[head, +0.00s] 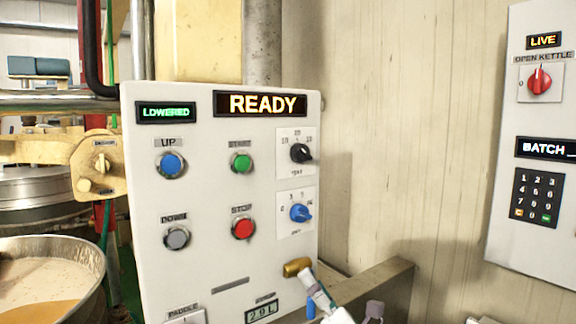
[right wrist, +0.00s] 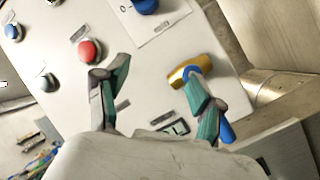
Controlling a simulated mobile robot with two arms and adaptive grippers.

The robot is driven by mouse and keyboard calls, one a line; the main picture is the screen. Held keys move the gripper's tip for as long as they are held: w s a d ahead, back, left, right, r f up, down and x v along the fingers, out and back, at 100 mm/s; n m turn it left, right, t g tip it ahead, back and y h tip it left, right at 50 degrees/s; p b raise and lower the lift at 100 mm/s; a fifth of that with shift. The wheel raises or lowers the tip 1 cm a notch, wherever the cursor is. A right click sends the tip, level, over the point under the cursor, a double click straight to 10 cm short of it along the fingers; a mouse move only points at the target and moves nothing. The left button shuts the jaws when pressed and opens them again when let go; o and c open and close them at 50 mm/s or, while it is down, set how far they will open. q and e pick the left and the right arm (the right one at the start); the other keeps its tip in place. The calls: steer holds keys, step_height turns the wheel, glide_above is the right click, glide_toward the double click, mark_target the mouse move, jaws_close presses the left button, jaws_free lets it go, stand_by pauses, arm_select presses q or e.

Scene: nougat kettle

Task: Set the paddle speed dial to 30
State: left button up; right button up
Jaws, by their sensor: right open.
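The white control panel (head: 225,205) carries a black dial (head: 300,153) at its upper right, with a numbered scale around it. Its pointer seems to face right, but the exact setting is too small to read. A blue dial (head: 300,213) with its own scale sits below it; its lower part shows at the top of the right wrist view (right wrist: 146,5). My right gripper (head: 343,297) is open and empty, low in front of the panel's lower right corner. In the right wrist view its fingers (right wrist: 156,78) stand apart below the blue dial. My left gripper is out of view.
A brass handle (head: 297,267) juts from the panel near my right fingertip; contact is unclear. Red (head: 243,228), green, blue and grey buttons lie left of the dials. The display (head: 262,104) reads READY. A kettle (head: 50,275) stands left, another panel (head: 530,240) right.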

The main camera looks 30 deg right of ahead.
steer(key=s+a+r+n+g+y, duration=0.1)
steer(key=a+r+n+g+y, duration=0.2)
steer(key=r+n+y, duration=0.85)
steer(key=s+a+r+n+g+y, duration=0.2)
steer(key=a+r+n, duration=0.25)
steer(key=n, duration=1.45)
steer(key=n+h+b, duration=0.1)
steer(key=n+h, duration=0.8)
steer(key=h, duration=0.2)
glide_toward(307, 154)
steer(key=shift+h, duration=0.25)
steer(key=w+p, duration=0.6)
steer(key=p, duration=0.1)
steer(key=w+a+p, duration=0.1)
steer(key=w+p, duration=0.2)
steer(key=p, duration=0.1)
steer(key=shift+w+a+f+p, duration=0.1)
steer(key=shift+w+f+p, duration=0.1)
steer(key=shift+w+p, duration=0.3)
steer(key=shift+w, duration=0.1)
